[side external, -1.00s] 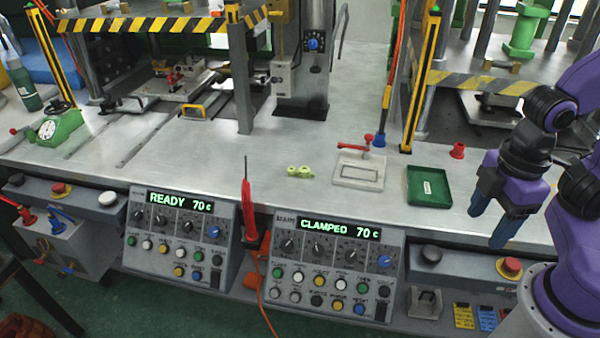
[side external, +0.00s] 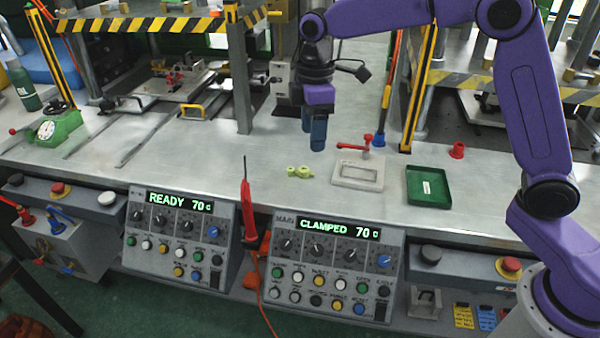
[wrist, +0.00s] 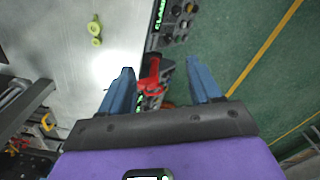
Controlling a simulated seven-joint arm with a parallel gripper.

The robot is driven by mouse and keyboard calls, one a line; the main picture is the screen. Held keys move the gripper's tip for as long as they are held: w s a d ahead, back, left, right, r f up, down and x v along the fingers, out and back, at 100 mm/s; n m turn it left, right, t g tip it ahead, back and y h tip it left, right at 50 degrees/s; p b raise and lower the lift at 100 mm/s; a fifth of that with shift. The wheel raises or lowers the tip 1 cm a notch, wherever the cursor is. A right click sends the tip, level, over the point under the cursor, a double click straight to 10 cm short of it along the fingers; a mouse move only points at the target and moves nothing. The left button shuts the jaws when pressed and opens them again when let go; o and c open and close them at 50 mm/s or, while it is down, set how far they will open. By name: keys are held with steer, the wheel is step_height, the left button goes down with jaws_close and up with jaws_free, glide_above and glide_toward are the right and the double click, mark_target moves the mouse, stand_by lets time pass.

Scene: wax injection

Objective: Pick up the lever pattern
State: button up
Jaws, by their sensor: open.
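The lever pattern (side external: 300,171) is a small yellow-green piece with rounded ends. It lies flat on the metal bench near the front edge, just left of the white fixture. In the wrist view it shows at the upper left (wrist: 95,29), ahead of the fingers and to their left. My gripper (side external: 315,138) has blue fingers and hangs above the bench, up and slightly right of the pattern in the side view. In the wrist view my gripper (wrist: 163,80) is open with nothing between its fingertips. It is apart from the pattern.
A red pen-like tool (side external: 247,205) stands upright at the front edge by the control panels. A red cone (side external: 457,150) sits farther right. Bench left of the pattern is clear.

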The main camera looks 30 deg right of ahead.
steer(key=w+d+f, duration=0.2)
steer(key=w, duration=0.7)
steer(key=n, duration=0.1)
glide_above(305, 169)
steer(key=w, duration=0.1)
steer(key=f, duration=1.5)
steer(key=shift+a+f, duration=0.1)
steer(key=shift+a, duration=0.15)
steer(key=shift+s+d+f, duration=0.15)
steer(key=shift+s+f, duration=0.05)
steer(key=shift+f, duration=1.15)
steer(key=shift+s+d+f, duration=0.1)
steer(key=shift+s+f, duration=0.1)
steer(key=shift+f, duration=1.1)
steer(key=c, duration=1.1)
